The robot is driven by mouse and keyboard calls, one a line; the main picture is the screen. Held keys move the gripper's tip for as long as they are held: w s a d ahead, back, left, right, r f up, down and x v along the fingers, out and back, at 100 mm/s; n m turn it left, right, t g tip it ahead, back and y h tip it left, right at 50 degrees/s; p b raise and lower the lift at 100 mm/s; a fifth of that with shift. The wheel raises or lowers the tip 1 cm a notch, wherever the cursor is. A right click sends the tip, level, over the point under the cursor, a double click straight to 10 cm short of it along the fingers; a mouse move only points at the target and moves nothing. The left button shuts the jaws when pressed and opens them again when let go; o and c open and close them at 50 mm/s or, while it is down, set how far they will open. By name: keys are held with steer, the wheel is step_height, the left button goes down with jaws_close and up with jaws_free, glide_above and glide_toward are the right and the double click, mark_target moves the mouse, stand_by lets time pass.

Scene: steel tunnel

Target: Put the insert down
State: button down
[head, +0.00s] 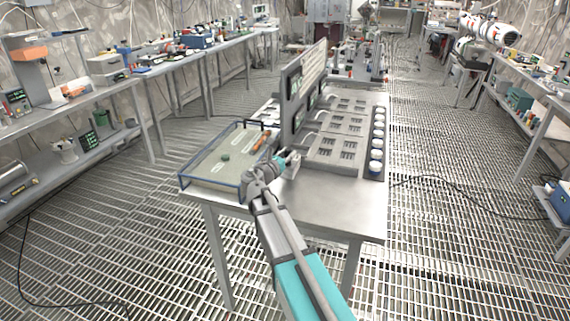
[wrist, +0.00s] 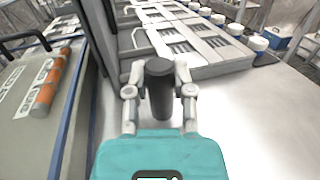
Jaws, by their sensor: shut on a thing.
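My gripper (wrist: 160,98) is shut on a dark grey cylindrical insert (wrist: 159,76), which stands roughly upright between the two fingers. In the head view my gripper (head: 287,162) is over the steel table (head: 335,208), between the blue-rimmed tray and the grey slotted blocks. The insert is hard to make out there. In the wrist view bare tabletop shows around the insert's lower end; I cannot tell whether it touches the table.
Grey slotted blocks (head: 330,153) and a row of white-capped jars (head: 376,155) stand to the right. An upright panel (head: 303,85) rises behind. The front right tabletop is clear.

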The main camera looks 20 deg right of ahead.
steer(key=shift+f+b, duration=1.1)
steer(key=shift+f, duration=0.25)
steer(key=shift+f, duration=0.1)
steer(key=shift+c, duration=2.4)
jaws_free()
steer(key=shift+r, duration=0.2)
steer(key=v, duration=1.2)
steer(key=shift+f, duration=0.15)
